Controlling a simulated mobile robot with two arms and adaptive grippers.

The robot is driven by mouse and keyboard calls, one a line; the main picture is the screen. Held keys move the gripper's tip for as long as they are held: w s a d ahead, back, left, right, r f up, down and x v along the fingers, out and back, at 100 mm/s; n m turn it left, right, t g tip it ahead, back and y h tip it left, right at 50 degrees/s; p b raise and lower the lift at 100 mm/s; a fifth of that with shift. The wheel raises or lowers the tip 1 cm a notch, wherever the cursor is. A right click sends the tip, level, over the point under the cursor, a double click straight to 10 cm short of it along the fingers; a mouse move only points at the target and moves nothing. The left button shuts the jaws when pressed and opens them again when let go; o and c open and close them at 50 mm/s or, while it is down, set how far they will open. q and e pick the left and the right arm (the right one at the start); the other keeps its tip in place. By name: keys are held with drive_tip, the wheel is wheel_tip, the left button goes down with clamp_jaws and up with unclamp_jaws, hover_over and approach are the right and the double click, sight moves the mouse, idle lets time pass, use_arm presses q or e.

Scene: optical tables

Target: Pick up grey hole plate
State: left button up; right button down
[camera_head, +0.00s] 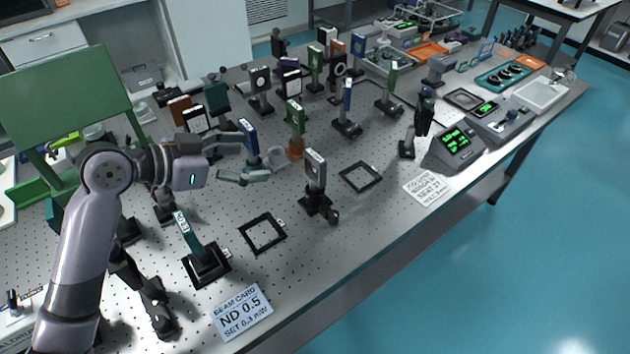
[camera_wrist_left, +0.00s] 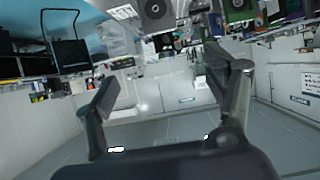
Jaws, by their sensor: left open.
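A grey plate with a small hole (camera_head: 315,168) stands upright on a black base near the middle of the front table. My left gripper (camera_head: 258,160) is open, to the left of this plate and apart from it. A blue plate (camera_head: 248,137) shows at the gripper's fingers; I cannot tell whether they touch. In the left wrist view a grey plate with a dark round hole (camera_wrist_left: 155,14) shows at the top, beyond the open fingers; I cannot tell whether it is the same plate. My right gripper is not in view.
Black square outlines (camera_head: 262,233) and (camera_head: 361,177) lie flat on the perforated table. A teal plate on a black base (camera_head: 206,262) stands at the front left. An ND 0.5 card (camera_head: 242,311) lies near the front edge. Several mounted optics crowd behind.

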use_arm(q)
drive_tip(key=f, duration=0.2)
drive_tip(key=p, duration=0.2)
approach(311, 162)
drive_tip(key=x, duration=0.5)
drive_tip(key=shift+d+r, duration=0.1)
drive_tip(key=shift+r, duration=0.1)
drive_tip(key=shift+w+d+f, duration=0.3)
drive_tip(key=shift+d, duration=0.05)
drive_tip(key=shift+w+d, duration=0.15)
drive_tip(key=shift+d, duration=0.05)
drive_tip(key=p+x, duration=0.1)
drive_tip(key=x, duration=0.2)
drive_tip(key=shift+w+d+f+p, duration=0.1)
drive_tip(key=shift+d+f+p, duration=0.1)
drive_tip(key=shift+p, duration=0.15)
drive_tip(key=shift+w+d+f, duration=0.3)
drive_tip(key=shift+d, duration=0.05)
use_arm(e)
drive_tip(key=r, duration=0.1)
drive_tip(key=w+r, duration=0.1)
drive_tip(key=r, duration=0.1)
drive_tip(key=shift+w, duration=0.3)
use_arm(q)
drive_tip(key=shift+c, duration=0.4)
